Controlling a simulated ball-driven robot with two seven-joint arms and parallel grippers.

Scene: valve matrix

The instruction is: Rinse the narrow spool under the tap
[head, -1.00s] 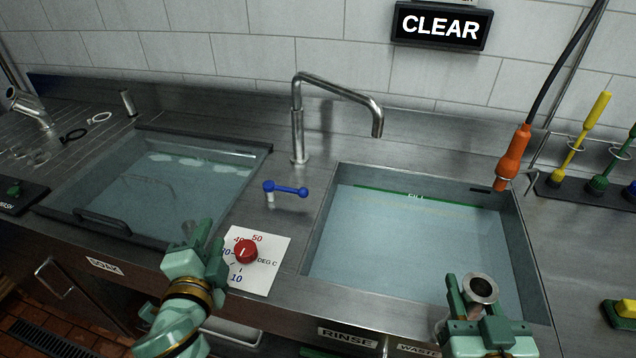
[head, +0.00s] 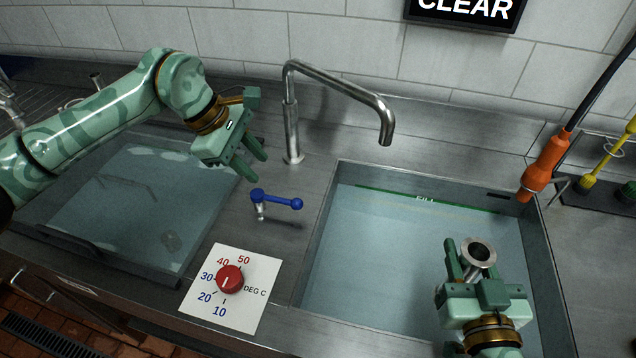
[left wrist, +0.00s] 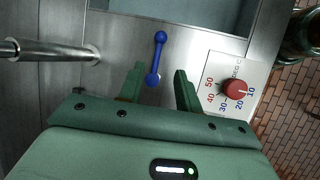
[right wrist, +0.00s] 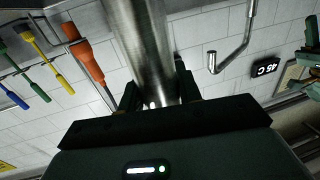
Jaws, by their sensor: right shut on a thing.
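The narrow spool (head: 479,252), a metal tube with a flanged, open upper end, is held upright in my right gripper (head: 468,262) over the right basin. Its shiny body (right wrist: 143,45) fills the middle of the right wrist view. The tap (head: 340,88) stands behind the basin, its spout (head: 387,128) to the upper left of the spool; no water stream shows. A blue lever (head: 276,200) sits at the tap's foot. My left gripper (head: 254,167) is open and empty above and behind the lever, which shows beyond its fingers in the left wrist view (left wrist: 157,58).
The right basin (head: 322,240) holds water below a green fill line. A red temperature dial (head: 229,279) is on the front counter. The covered soak basin (head: 60,243) is at left. An orange sprayer (head: 544,168) hangs at right, near brushes (head: 600,172).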

